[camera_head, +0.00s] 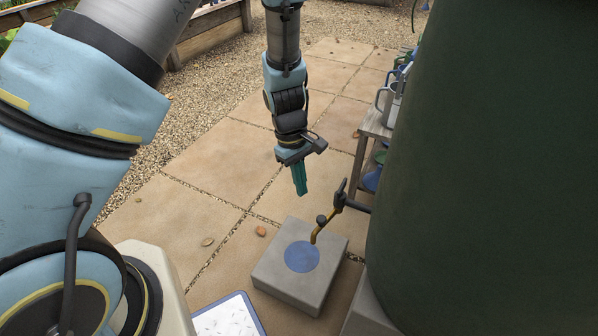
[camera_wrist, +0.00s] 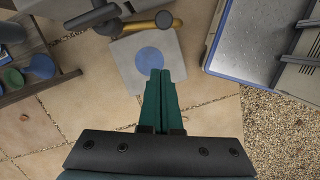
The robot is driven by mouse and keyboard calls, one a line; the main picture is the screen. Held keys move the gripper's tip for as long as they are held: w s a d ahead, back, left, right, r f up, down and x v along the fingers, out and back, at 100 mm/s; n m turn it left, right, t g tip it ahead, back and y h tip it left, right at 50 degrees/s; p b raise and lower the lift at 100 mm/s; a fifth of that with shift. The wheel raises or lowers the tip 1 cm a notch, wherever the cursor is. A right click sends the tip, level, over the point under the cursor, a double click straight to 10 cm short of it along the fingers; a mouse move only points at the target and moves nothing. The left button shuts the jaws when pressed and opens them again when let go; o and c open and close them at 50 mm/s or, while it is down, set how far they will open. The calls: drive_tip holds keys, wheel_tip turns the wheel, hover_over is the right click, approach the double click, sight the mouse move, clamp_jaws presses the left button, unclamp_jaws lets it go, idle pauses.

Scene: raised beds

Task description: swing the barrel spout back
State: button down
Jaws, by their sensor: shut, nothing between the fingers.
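The dark green barrel (camera_head: 480,150) fills the right of the head view. The spout also shows in the wrist view (camera_wrist: 145,29), lying across the block's far edge. A blue disc (camera_head: 302,257) marks the block's top, and the spout's end appears beside it. My gripper (camera_head: 301,191) is shut and empty, pointing down, above and to the left of the tap, apart from it. Its teal fingers show in the wrist view (camera_wrist: 160,75).
The grey block (camera_head: 275,270) stands on paving slabs below the spout. A wooden bench (camera_head: 372,125) with metal and blue cans stands behind the barrel's left side. Paving (camera_head: 200,150) left of my gripper is open, with gravel beyond. A wooden raised bed (camera_head: 210,30) is at the back.

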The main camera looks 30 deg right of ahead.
sight(320, 218)
drive_tip(key=s+f, duration=0.2)
drive_tip(key=s, duration=0.1)
drive_tip(key=s+f, duration=0.1)
drive_tip(key=shift+s+d+f, duration=0.1)
drive_tip(key=shift+s+d, duration=0.1)
drive_tip(key=shift+d, duration=0.15)
drive_tip(key=shift+s, duration=0.1)
drive_tip(key=shift+s+n+h, duration=0.4)
drive_tip(key=shift+s+n, duration=0.65)
drive_tip(key=shift+n, duration=0.65)
drive_tip(key=w+a+r+p, duration=0.2)
drive_tip(key=w+r, duration=0.4)
drive_tip(key=r, duration=0.4)
drive_tip(key=shift+a+r+p, duration=0.15)
drive_tip(key=shift+r+p, duration=0.1)
drive_tip(key=shift+p, duration=0.45)
